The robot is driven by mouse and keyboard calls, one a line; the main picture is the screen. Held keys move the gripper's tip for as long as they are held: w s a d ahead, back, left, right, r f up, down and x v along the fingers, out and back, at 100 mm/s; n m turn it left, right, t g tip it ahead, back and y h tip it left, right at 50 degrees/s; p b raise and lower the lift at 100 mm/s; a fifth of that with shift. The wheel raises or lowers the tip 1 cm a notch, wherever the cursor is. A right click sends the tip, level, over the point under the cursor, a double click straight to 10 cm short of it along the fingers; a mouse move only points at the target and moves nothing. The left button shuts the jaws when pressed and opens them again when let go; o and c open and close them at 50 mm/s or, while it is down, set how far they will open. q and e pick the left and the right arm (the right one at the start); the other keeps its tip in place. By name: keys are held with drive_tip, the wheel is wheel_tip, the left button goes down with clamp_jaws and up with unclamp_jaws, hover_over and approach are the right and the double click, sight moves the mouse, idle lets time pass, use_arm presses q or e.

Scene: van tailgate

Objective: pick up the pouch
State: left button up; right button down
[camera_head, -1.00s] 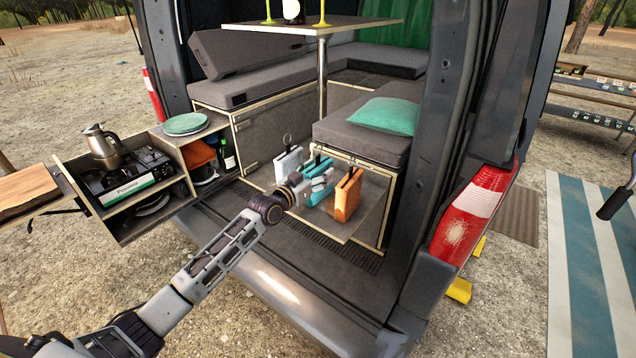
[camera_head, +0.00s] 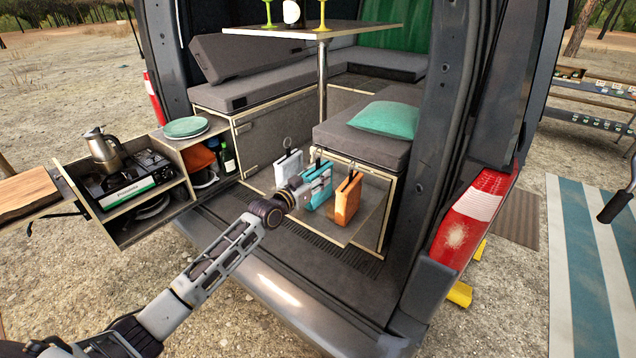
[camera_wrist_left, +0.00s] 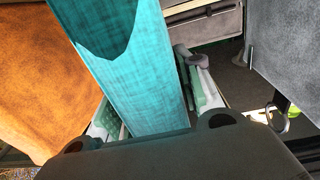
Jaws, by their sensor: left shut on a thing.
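A teal pouch (camera_head: 321,201) stands upright between a pale grey pouch (camera_head: 289,166) and an orange pouch (camera_head: 347,200) on a pull-out board at the van's rear. My left gripper (camera_head: 314,187) is shut on the teal pouch, with one finger on each side of it. In the left wrist view the teal pouch (camera_wrist_left: 140,80) rises between the fingers, with the orange pouch (camera_wrist_left: 45,75) at left and the grey pouch (camera_wrist_left: 292,50) at right. I cannot tell whether the teal pouch's bottom touches the board. My right gripper is not in view.
The pull-out board (camera_head: 362,232) leaves little room between pouches. A bench with a green cushion (camera_head: 383,118) is behind them. A kitchen drawer with a stove (camera_head: 130,178) juts out at left. The van's pillar (camera_head: 440,150) stands at right.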

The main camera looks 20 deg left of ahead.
use_arm(q)
drive_tip(key=shift+r, duration=0.1)
drive_tip(key=shift+r, duration=4.95)
